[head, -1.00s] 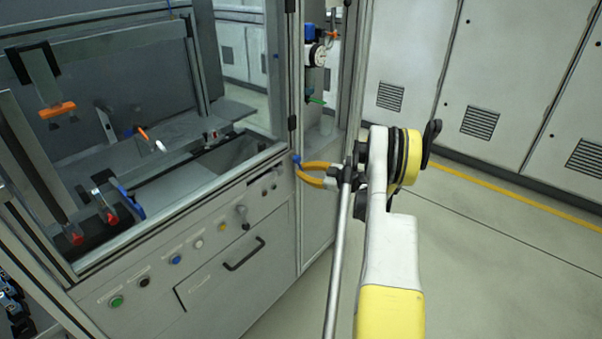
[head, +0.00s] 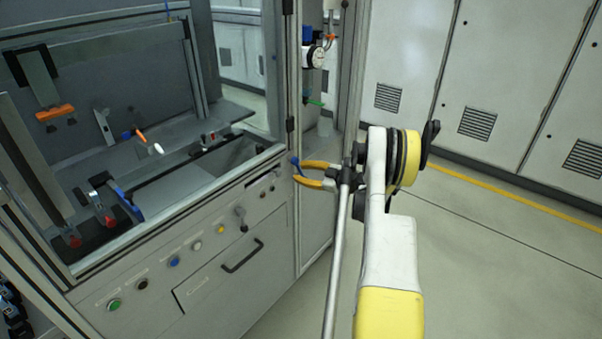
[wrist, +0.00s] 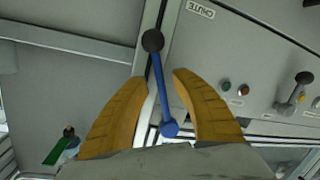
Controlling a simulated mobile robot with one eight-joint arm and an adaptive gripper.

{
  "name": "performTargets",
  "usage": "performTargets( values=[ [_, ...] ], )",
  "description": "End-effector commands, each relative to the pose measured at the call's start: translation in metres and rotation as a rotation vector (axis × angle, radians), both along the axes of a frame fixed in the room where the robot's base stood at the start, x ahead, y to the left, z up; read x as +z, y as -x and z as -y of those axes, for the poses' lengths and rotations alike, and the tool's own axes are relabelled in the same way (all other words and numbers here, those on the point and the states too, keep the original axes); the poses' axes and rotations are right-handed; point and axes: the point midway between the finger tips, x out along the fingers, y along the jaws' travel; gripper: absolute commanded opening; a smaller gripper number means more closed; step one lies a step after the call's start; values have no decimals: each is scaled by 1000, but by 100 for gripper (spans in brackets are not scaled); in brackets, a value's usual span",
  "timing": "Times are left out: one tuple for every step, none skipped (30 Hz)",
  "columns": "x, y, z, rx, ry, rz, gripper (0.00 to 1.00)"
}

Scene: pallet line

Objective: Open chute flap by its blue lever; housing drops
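The blue lever (wrist: 160,85) runs from a dark round pivot to a blue ball end in the wrist view, on the machine's front near a "CHUTE" label (wrist: 199,9). In the head view the lever's blue ball (head: 295,160) shows at the cabinet's right corner. My gripper (wrist: 160,77) has two orange fingers, one on each side of the lever, with visible gaps to it. It also shows at the lever in the head view (head: 299,172). The fingers are open and hold nothing. I cannot make out the chute flap or a housing.
A glazed machine cell with clamps stands at the left. Its front panel has several buttons, among them a green one (head: 114,304), and a drawer handle (head: 243,255). Grey cabinets (head: 510,60) line the back right. The floor (head: 480,260) at the right is clear.

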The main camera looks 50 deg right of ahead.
Motion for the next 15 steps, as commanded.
performTargets(
  values=[
    [0, 0, 0, 0, 0, 0, 31],
    [0, 0, 0, 0, 0, 0, 31],
    [0, 1, 0, 0, 0, 0, 31],
    [1, 2, 1, 0, 0, 0, 31],
    [1, 4, 1, -1, 0, 0, 31],
    [2, 9, 2, -2, -1, 1, 31],
    [2, 13, 4, -2, -1, 0, 31],
    [3, 18, 5, -3, -1, 0, 31],
    [4, 25, 6, -3, -1, 0, 31],
    [5, 31, 8, -3, -1, 0, 31],
    [7, 38, 10, -5, 0, 0, 31],
    [8, 47, 11, -3, -2, 0, 31],
    [10, 54, 13, -5, -1, 0, 31],
    [11, 61, 15, -5, -1, 0, 31],
    [12, 69, 16, -3, -1, 0, 31]
  ],
)
